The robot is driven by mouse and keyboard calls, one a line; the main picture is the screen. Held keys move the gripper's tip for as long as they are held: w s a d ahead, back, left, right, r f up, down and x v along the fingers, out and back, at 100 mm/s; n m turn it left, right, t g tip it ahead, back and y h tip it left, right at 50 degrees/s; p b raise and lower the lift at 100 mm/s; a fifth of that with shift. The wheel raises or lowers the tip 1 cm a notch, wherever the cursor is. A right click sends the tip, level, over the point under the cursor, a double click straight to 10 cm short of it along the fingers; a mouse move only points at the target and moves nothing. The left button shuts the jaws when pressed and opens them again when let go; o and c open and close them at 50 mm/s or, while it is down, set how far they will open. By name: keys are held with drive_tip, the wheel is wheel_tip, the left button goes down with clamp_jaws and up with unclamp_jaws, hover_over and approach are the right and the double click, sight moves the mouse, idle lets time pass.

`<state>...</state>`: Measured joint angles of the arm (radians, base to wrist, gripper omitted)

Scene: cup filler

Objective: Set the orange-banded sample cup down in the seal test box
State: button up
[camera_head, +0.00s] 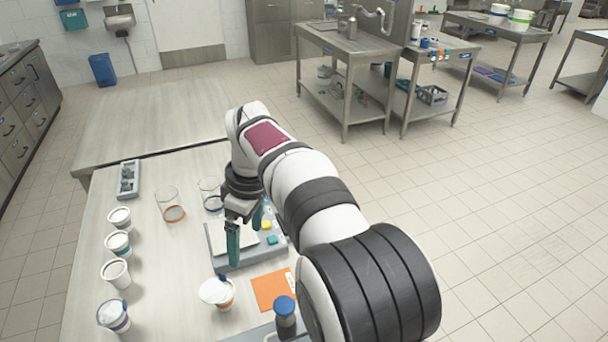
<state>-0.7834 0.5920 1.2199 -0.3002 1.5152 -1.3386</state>
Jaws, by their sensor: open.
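The orange-banded sample cup (217,293) stands on the near part of the table, with a white top and an orange band showing at its lower right. My gripper (246,230) is open and empty, its green fingers pointing down over a grey device with a pale plate (220,240). The cup is apart from it, nearer the camera. I cannot tell for sure which thing is the seal test box; a grey metal edge (256,333) at the bottom of the picture is mostly cut off and partly hidden by my arm.
Several white cups line the left side, including a teal-banded one (118,243) and a blue-banded one (113,316). Two clear beakers (167,200) stand behind. The table's middle is clear.

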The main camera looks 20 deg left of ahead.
sight(221, 290)
drive_tip(key=s+a+f+n, duration=0.2)
drive_tip(key=a+f+n, duration=0.15)
drive_tip(key=a, duration=0.35)
drive_tip(key=f, duration=1.5)
drive_tip(key=shift+s+a, duration=0.4)
drive_tip(key=c, duration=1.4)
